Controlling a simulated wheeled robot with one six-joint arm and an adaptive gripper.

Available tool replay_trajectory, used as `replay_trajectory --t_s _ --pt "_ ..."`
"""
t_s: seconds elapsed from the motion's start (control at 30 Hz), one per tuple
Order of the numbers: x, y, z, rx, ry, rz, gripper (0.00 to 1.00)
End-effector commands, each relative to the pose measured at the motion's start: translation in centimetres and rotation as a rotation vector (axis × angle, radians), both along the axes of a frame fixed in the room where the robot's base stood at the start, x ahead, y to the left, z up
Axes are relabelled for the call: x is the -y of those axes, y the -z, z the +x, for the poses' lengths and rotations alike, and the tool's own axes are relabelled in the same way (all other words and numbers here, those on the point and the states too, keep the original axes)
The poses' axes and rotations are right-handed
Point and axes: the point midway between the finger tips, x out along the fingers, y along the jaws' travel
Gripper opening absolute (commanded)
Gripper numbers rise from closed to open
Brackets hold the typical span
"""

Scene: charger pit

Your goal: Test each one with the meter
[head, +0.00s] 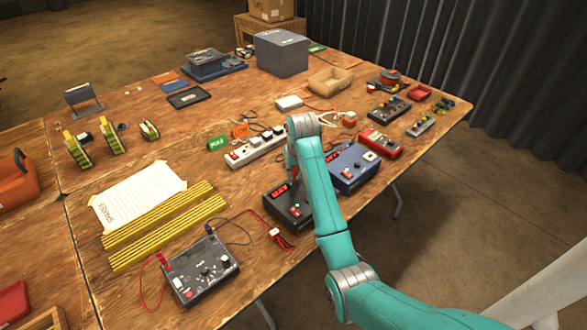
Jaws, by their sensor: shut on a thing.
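My gripper (292,178) points down at the back of the black box, mostly hidden behind my own arm. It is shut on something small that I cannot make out. A grey box with a dial, knobs and red and dark leads (200,270), perhaps the meter, lies at the front. A red handheld device (380,143) lies farther right. A power strip (257,147) holds several plugs.
Yellow strips (165,225) and a written sheet (137,195) lie left of the black box. Several yellow-edged upright blocks (110,136) stand farther left. Loose leads cross the table's front.

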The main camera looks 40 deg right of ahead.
Motion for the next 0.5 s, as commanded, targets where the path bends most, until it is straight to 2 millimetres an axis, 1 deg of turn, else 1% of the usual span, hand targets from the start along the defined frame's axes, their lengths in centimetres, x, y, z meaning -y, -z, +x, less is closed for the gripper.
replay_trajectory --t_s 0.5 --pt "0.01 0.53 0.02 0.001 0.000 0.000 0.00"
